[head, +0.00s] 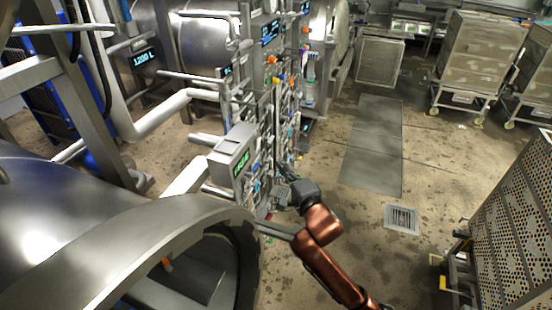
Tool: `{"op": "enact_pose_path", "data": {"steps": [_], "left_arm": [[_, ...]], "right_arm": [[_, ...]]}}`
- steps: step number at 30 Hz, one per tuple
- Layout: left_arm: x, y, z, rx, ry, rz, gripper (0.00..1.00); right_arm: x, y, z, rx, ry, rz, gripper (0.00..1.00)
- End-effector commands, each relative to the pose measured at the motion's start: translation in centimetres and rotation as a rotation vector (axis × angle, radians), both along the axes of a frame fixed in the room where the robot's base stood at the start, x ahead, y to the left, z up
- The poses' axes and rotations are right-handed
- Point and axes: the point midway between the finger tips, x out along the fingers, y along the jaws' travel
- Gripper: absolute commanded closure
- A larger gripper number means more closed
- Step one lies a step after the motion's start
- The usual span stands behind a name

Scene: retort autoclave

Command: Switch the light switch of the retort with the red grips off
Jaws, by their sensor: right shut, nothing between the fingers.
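My right arm, copper-coloured, reaches in from the bottom. Its dark gripper (279,192) is at the valve and control panel of the nearest retort, with its fingertips close to the panel face. It looks shut and holds nothing. The nearest retort (130,240) is a big steel cylinder at the lower left with an open round mouth. A grey control box (232,155) with a green display sits above its panel. A small red part shows low beside the panel, just left of my arm. The light switch is too small or hidden to make out. My left gripper is not in view.
More steel retorts (208,40) with pipes and blue displays stand behind. A perforated metal crate (515,215) is at the right. Wheeled steel cabinets (478,55) stand at the back right. The floor between, with a drain grate (401,219), is clear.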

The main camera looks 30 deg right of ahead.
Motion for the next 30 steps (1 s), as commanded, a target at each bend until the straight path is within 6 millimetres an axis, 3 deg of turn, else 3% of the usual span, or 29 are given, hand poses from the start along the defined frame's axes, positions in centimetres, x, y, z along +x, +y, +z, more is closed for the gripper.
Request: {"op": "enact_pose_path", "data": {"steps": [4,10,30], "left_arm": [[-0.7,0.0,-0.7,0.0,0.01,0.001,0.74],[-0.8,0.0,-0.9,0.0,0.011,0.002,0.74],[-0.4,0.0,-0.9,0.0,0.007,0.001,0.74]], "right_arm": [[-2.5,0.5,-0.4,0.003,-0.001,0.004,1.0],[-4.3,0.6,-0.6,0.0,0.0,0.001,1.0],[-4.6,0.5,-0.6,-0.001,0.0,-0.002,1.0]]}}
